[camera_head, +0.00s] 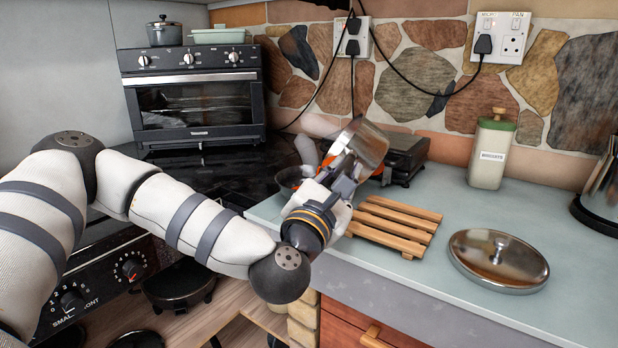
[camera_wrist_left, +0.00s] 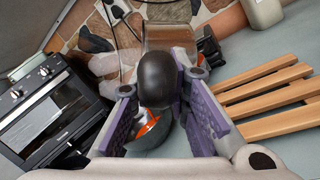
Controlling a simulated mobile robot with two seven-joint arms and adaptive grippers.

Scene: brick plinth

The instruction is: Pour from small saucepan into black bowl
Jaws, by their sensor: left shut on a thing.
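The small saucepan (camera_head: 368,146) is shiny metal and is held up in the air, tipped steeply on its side, in the head view. My left gripper (camera_head: 343,182) is shut on its handle. In the left wrist view the dark handle (camera_wrist_left: 158,76) sits between the purple finger pads. The black bowl (camera_head: 287,178) is on the counter behind my left gripper, mostly hidden by it. A dark round vessel with orange inside, which looks like the bowl (camera_wrist_left: 152,142), shows below the handle in the left wrist view. I cannot tell whether anything is flowing. My right gripper is out of view.
A wooden slatted trivet (camera_head: 398,224) lies just right of my left gripper. A metal lid (camera_head: 498,259) lies farther right on the counter (camera_head: 440,290). A dark appliance (camera_head: 405,158) and a canister (camera_head: 491,152) stand at the back. A toaster oven (camera_head: 195,98) stands at the left.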

